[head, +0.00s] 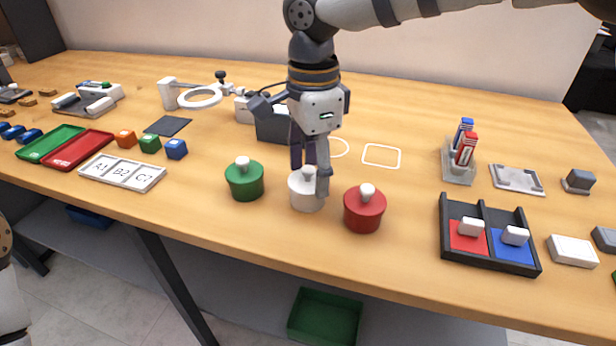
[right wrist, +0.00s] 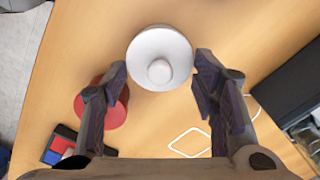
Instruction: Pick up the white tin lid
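The white tin (head: 305,192) stands on the table between the green tin (head: 244,180) and the red tin (head: 364,208). Its white lid has a round knob and shows from above in the right wrist view (right wrist: 160,60). My right gripper (head: 311,178) is over the white tin and hides part of it in the head view. The red tin (right wrist: 103,100) is partly hidden behind a finger. My left gripper is not in view.
A black tray (head: 490,262) with red and blue compartments stands to the right. A label board (head: 122,172) and coloured cubes (head: 149,143) lie to the left. A dark box (head: 272,126) stands behind the tins. The table's front edge is close.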

